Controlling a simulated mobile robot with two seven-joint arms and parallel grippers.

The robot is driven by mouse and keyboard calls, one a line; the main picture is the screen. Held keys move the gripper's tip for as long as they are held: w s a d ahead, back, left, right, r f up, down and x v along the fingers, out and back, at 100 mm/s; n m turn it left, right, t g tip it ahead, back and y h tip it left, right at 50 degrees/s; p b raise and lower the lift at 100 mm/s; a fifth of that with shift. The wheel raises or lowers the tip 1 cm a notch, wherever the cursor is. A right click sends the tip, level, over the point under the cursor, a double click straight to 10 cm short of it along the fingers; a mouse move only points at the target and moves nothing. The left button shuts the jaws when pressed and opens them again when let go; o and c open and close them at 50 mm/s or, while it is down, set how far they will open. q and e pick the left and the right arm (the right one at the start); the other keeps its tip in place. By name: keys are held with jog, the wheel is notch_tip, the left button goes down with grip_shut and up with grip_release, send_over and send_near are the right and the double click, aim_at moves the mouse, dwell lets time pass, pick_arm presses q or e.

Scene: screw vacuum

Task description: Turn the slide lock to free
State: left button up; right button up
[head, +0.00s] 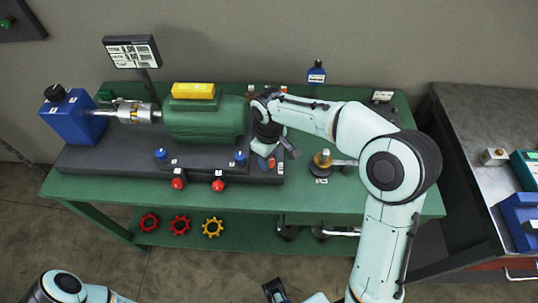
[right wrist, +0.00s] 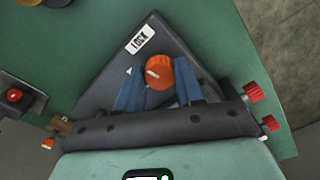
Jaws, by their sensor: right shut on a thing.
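The slide lock knob is a round orange knob (right wrist: 159,72) with a white pointer line, on a dark plate (right wrist: 178,42). A white label reading LOCK (right wrist: 140,39) is above and left of it in the right wrist view. The pointer line lies toward the left. My right gripper (right wrist: 160,88) is shut on the knob, with a blue finger on each side. In the head view the right gripper (head: 268,157) is at the right end of the dark machine base, and a bit of orange shows there. A dark part at the bottom may be my left gripper (head: 275,290); its jaws are unclear.
The green machine body (head: 205,120), with a yellow box (head: 194,90) on top, stands left of my right gripper. Red buttons (head: 218,185) line the base's front. A brass-topped fixture (head: 323,160) stands right on the green table (head: 390,190).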

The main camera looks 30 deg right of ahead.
jog(key=n+p, duration=0.2)
jog(key=n, duration=0.2)
jog(key=shift+r+n, duration=0.15)
jog(key=shift+n, duration=0.15)
jog(key=n+p, duration=0.1)
jog(key=n, duration=0.2)
jog(key=shift+w+n+p, duration=0.1)
jog(key=shift+n+p, duration=0.3)
jog(key=n+p, duration=0.1)
jog(key=n, duration=0.3)
jog(key=shift+p, duration=0.4)
pick_arm(q)
jog(key=w+r+p, duration=0.1)
jog(key=w+r, duration=0.3)
jog(key=r, duration=0.4)
jog(key=shift+w+r+t, duration=0.2)
jog(key=shift+w+t, duration=0.05)
jog(key=shift+t, duration=0.05)
pick_arm(e)
jog(key=shift+n, duration=1.6)
jog(key=o, duration=1)
jog(key=shift+o, duration=0.2)
